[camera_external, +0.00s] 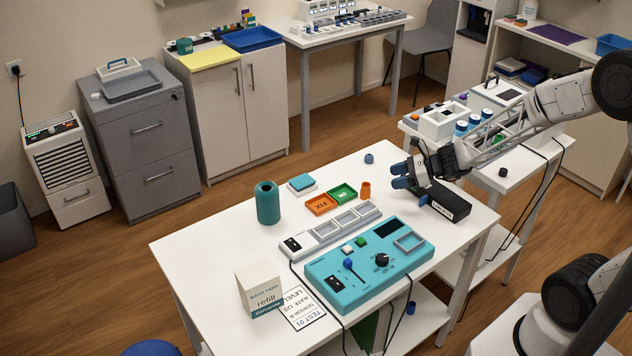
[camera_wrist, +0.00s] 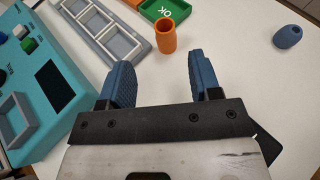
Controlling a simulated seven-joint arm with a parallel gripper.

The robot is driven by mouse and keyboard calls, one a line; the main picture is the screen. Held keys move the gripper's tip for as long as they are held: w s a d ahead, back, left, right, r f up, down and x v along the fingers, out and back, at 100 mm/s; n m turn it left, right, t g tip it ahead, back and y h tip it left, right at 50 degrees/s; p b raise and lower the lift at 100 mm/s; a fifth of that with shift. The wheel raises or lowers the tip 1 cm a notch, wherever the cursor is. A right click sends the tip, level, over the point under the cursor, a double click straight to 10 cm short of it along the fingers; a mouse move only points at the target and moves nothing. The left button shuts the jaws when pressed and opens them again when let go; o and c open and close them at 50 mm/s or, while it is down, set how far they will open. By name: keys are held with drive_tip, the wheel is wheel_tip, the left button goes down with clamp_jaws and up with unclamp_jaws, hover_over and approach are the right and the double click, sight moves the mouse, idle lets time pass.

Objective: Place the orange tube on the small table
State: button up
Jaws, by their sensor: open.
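The orange tube (camera_external: 365,190) stands upright on the white front table (camera_external: 215,235), just right of the green OK tray. It also shows in the wrist view (camera_wrist: 166,38), ahead of my fingers and apart from them. My gripper (camera_external: 398,176) is above the table, to the right of the tube. Its two blue fingers are spread with nothing between them in the wrist view (camera_wrist: 160,75). A smaller white table (camera_external: 548,143) stands behind and to the right, with equipment on it; my arm hides part of its top.
An orange FIX tray (camera_external: 321,205) and green OK tray (camera_external: 343,193) lie left of the tube. A grey slotted rack (camera_external: 333,232) and teal control box (camera_external: 335,283) are in front. A small blue piece (camera_external: 369,158) lies behind it. A teal cylinder (camera_external: 268,203) stands farther left.

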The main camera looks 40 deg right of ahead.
drive_tip(key=s+a+r+n+g+h, duration=0.1)
drive_tip(key=s+a+r+n+g, duration=0.15)
drive_tip(key=s+r+n, duration=0.4)
drive_tip(key=s+a+r+n+g+h, duration=0.1)
drive_tip(key=s+a+r+n+g, duration=0.15)
drive_tip(key=s+r+n, duration=0.45)
drive_tip(key=s+d+r+n+h, duration=0.2)
drive_tip(key=s+r+n, duration=0.1)
drive_tip(key=s, duration=0.3)
drive_tip(key=s+d+r+n+h, duration=0.3)
drive_tip(key=s+r+n, duration=0.1)
drive_tip(key=s, duration=0.3)
drive_tip(key=s+d+r+n+g+h, duration=0.1)
drive_tip(key=s+d+r+n+h, duration=0.2)
drive_tip(key=s+n, duration=0.2)
drive_tip(key=shift+s+r, duration=0.3)
drive_tip(key=shift+s, duration=0.35)
drive_tip(key=shift+c, duration=0.2)
drive_tip(key=c, duration=0.3)
